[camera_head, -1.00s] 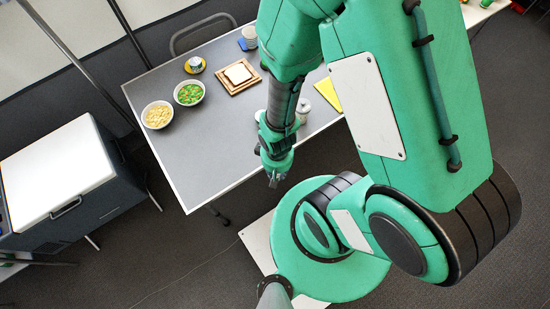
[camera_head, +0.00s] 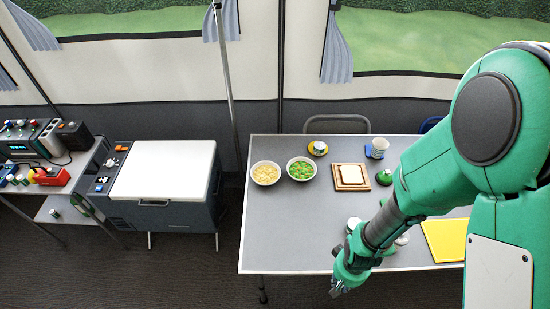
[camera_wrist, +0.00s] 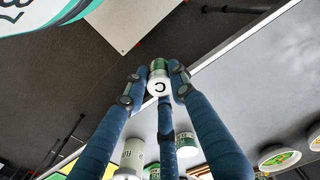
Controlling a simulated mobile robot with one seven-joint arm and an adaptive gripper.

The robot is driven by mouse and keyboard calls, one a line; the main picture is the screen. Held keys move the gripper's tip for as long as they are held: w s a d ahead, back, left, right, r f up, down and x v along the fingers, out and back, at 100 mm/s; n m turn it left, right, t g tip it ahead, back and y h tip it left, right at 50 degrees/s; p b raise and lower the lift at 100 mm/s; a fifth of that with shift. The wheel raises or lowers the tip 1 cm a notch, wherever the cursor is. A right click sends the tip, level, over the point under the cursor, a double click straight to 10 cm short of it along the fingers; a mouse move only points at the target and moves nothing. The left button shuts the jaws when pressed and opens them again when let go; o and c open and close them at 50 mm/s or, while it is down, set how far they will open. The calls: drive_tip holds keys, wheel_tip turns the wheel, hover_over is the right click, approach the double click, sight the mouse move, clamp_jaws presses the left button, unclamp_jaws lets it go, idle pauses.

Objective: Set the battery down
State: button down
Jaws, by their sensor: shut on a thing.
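The battery (camera_wrist: 159,83) is a small green and white cylinder with a "C" on its pale end face. In the wrist view my gripper (camera_wrist: 157,72) has its blue fingers shut around it. In the head view my gripper (camera_head: 338,290) hangs just past the front edge of the grey table (camera_head: 290,235), with the floor behind it. The battery is too small to make out there.
On the table are a pasta bowl (camera_head: 265,173), a green-filled bowl (camera_head: 301,169), a can (camera_head: 318,148), bread on a board (camera_head: 351,177), a mug (camera_head: 377,148) and a yellow board (camera_head: 444,240). A cooler (camera_head: 165,172) and a side bench (camera_head: 62,178) with devices stand left. The table's front left is bare.

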drive_tip(key=w+a+r+n, duration=0.15)
drive_tip(key=w+a, duration=0.35)
drive_tip(key=w, duration=1.3)
drive_tip(key=w+a+r, duration=0.2)
drive_tip(key=w+a, duration=0.2)
drive_tip(key=w, duration=1.4)
drive_tip(key=w+a+r+n, duration=0.1)
drive_tip(key=w+a, duration=0.4)
drive_tip(key=w, duration=1.3)
drive_tip(key=w+a+n, duration=0.1)
drive_tip(key=w+a, duration=1)
drive_tip(key=w, duration=0.3)
drive_tip(key=shift+w+a+r+n+b, duration=0.25)
drive_tip(key=shift+r+n+b, duration=0.1)
drive_tip(key=shift+b, duration=0.1)
drive_tip(key=shift+s, duration=0.1)
drive_tip(key=shift+f, duration=0.1)
drive_tip(key=shift+f+b, duration=0.4)
drive_tip(key=shift+f, duration=2.7)
drive_tip(key=shift+f+b, duration=0.3)
drive_tip(key=shift+f, duration=1.55)
